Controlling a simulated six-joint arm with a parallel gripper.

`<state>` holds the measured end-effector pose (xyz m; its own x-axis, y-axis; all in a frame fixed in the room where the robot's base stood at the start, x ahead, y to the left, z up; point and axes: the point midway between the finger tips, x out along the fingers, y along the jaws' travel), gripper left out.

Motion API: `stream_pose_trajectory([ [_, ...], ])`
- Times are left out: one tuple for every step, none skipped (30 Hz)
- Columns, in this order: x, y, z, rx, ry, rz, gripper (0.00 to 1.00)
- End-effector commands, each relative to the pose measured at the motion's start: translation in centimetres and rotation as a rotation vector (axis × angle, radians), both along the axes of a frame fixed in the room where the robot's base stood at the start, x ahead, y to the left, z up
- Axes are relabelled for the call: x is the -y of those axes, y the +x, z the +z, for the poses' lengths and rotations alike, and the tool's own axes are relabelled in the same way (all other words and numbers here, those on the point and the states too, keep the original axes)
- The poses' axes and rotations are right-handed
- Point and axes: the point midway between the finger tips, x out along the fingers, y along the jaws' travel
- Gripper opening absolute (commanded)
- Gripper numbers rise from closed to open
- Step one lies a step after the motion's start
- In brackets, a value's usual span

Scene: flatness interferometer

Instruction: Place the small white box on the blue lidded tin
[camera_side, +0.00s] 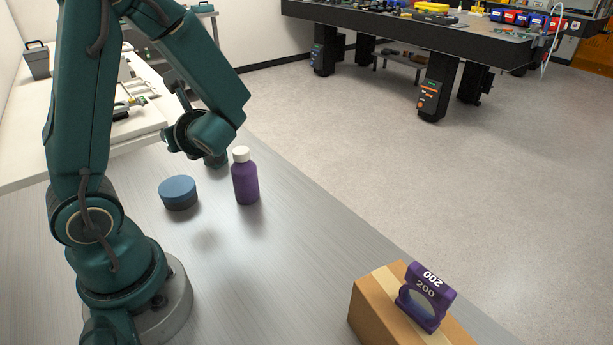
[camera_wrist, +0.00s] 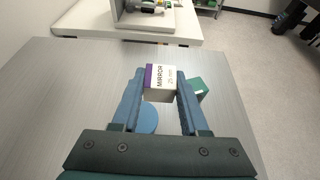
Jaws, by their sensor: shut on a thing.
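The small white box (camera_wrist: 161,82), with a purple end and the word MIRROR, is held between the two blue fingers of my gripper (camera_wrist: 160,75). In the side view the arm's end hides it. The blue lidded tin (camera_side: 178,193) stands on the grey metal table, below and near the arm's end. In the wrist view part of the tin (camera_wrist: 149,118) shows between the fingers, lower in the picture than the box. The box looks held above the table, apart from the tin.
A purple bottle with a white cap (camera_side: 245,177) stands right of the tin. A green object (camera_wrist: 200,88) is close beside the right finger. A cardboard box (camera_side: 379,310) bears a purple framed piece marked 200 (camera_side: 425,297). The table's middle (camera_side: 275,260) is clear.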

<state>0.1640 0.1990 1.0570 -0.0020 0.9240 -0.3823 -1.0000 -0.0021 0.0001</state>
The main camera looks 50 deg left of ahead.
Motion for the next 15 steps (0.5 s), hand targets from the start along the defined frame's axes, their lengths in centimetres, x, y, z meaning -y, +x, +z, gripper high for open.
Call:
stream_pose_trajectory([
  [0.0,0.0,0.2,0.003,0.000,0.007,0.00],
  [-0.1,-0.1,0.3,0.003,0.000,0.017,0.00],
  [-0.1,-0.3,0.3,0.002,0.000,0.042,0.00],
  [-0.2,-0.5,0.2,0.002,0.001,0.068,0.00],
  [-0.3,-0.7,0.2,0.001,0.000,0.101,0.00],
  [-0.3,-1.0,0.0,0.001,0.000,0.149,0.00],
  [-0.3,-1.3,-0.2,0.002,0.001,0.185,0.00],
  [-0.3,-1.5,-0.3,0.001,0.000,0.221,0.00],
  [-0.3,-1.9,-0.5,0.001,0.000,0.265,0.00],
  [-0.3,-2.1,-0.7,0.000,0.000,0.295,0.00],
  [-0.3,-2.3,-0.8,0.000,0.000,0.321,0.00],
  [-0.2,-2.5,-1.0,-0.001,-0.001,0.350,0.00],
  [-0.2,-2.6,-1.2,-0.002,-0.001,0.366,0.00],
  [-0.1,-2.7,-1.5,-0.004,0.000,0.377,0.00],
  [-0.1,-2.8,-1.9,-0.007,0.000,0.388,0.00],
])
